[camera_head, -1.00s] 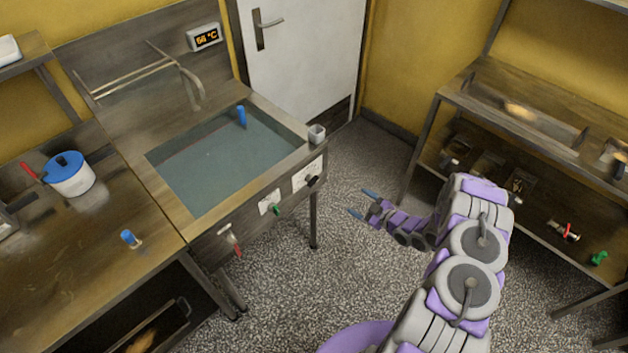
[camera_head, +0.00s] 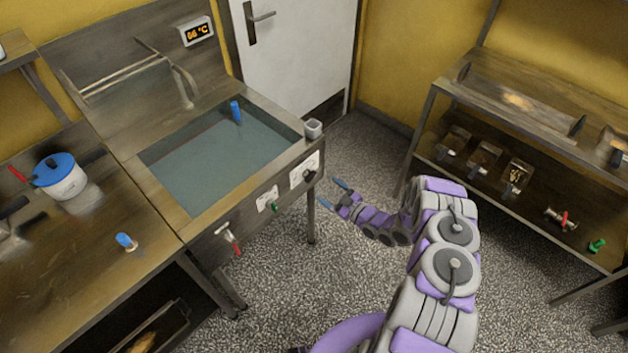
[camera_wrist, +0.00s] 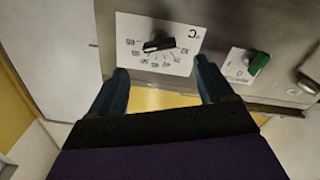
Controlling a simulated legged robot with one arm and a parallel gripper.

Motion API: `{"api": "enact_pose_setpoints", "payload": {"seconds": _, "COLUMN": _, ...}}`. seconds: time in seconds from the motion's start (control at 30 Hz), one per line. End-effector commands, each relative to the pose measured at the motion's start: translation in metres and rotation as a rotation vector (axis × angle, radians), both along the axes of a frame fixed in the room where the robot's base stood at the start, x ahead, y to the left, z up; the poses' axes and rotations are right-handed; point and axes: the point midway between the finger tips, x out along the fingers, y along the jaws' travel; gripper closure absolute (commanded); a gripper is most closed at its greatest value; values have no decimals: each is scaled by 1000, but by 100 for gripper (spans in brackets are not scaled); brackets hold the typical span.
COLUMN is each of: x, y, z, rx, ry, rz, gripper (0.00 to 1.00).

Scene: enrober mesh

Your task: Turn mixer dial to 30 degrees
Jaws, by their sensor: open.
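The mixer dial is a black knob (camera_head: 310,175) on the front panel of the water-filled basin, near its right end. In the wrist view the black knob (camera_wrist: 158,44) sits on a white plate (camera_wrist: 185,66) with a °C mark and printed scale numbers. Its bar lies nearly level in that picture. My gripper (camera_head: 332,193) is open and empty, just right of the knob in the head view. In the wrist view my gripper (camera_wrist: 161,68) has its two blue fingers spread on either side of the knob, short of it, with no contact seen.
A green knob (camera_wrist: 259,63) on a smaller plate sits beside the dial. A red-handled tap (camera_head: 230,239) is further left on the panel. The basin (camera_head: 292,129) has a lit temperature display (camera_head: 196,31) above it. The floor (camera_head: 285,290) in front is clear.

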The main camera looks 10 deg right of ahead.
Motion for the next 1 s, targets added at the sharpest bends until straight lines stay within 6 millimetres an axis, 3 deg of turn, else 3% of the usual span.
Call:
{"api": "enact_pose_setpoints", "payload": {"seconds": 0.2, "x": 35, "y": 25, "z": 0, "rx": 1, "ry": -4, "rz": 1, "gripper": 19}}
{"api": "enact_pose_setpoints", "payload": {"seconds": 0.4, "x": 56, "y": 41, "z": -1, "rx": 0, "ry": 0, "rz": 1, "gripper": 19}}
{"api": "enact_pose_setpoints", "payload": {"seconds": 0.87, "x": 65, "y": 46, "z": 0, "rx": 2, "ry": 1, "rz": -2, "gripper": 19}}
{"api": "enact_pose_setpoints", "payload": {"seconds": 1.0, "x": 65, "y": 46, "z": 0, "rx": 2, "ry": 1, "rz": -1, "gripper": 33}}
